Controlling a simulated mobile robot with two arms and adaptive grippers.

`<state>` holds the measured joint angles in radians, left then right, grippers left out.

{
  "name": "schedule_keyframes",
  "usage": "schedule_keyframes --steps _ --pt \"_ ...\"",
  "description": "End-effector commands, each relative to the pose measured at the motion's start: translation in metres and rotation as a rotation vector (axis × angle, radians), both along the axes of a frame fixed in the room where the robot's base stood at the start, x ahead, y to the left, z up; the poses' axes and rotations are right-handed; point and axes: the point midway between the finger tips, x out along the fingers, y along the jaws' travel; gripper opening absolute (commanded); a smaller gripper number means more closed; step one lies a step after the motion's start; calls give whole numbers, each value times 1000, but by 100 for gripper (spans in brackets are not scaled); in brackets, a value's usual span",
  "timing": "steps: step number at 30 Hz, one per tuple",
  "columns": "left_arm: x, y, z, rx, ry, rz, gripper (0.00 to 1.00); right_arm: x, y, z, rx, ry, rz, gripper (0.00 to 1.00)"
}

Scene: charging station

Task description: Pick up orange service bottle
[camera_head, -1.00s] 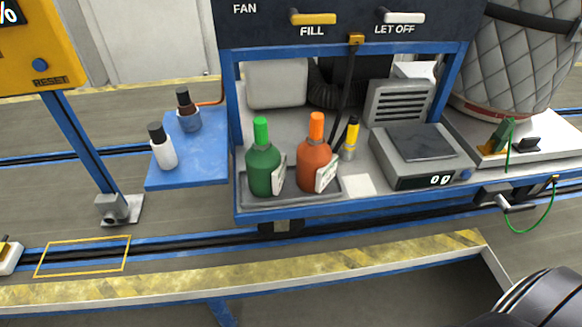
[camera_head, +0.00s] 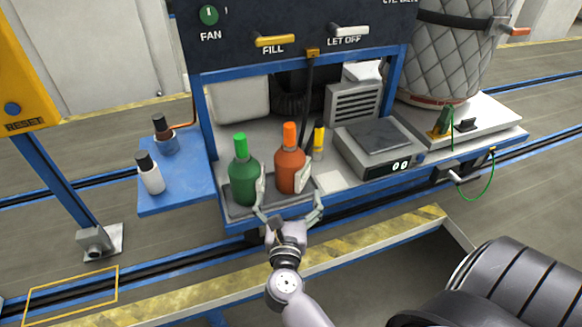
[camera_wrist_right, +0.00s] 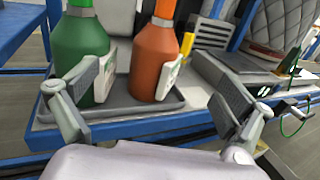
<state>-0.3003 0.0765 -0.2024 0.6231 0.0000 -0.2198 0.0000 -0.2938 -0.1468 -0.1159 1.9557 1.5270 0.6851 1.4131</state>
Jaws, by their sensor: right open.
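The orange service bottle (camera_head: 290,174), with an orange cap and a white tag, stands upright in a grey tray (camera_head: 238,211) on the blue-framed cart. A green bottle (camera_head: 243,178) stands just left of it in the same tray. My right gripper (camera_head: 289,204) is open and empty in front of the tray, its fingers spread toward the bottles. In the right wrist view the orange bottle (camera_wrist_right: 153,62) stands between the open fingers (camera_wrist_right: 152,98), beyond them, and the green bottle (camera_wrist_right: 80,58) is behind the left finger. My left gripper is not in view.
A scale (camera_head: 378,150) sits to the right on the cart. A blue side shelf (camera_head: 181,184) at left holds a white bottle (camera_head: 150,175) and a brown one in a cup. A striped barrier (camera_head: 196,286) runs in front.

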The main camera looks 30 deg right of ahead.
Motion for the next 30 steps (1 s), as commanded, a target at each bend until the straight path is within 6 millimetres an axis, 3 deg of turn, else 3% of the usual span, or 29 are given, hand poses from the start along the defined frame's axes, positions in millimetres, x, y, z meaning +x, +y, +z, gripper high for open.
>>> schedule_keyframes --steps 12,22,30 --pt "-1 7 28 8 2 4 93 73 -52 4 -10 3 2 98" --pt "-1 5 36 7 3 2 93 95 -67 5 -10 3 3 98" --pt "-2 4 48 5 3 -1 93 126 -87 9 -11 5 3 98"
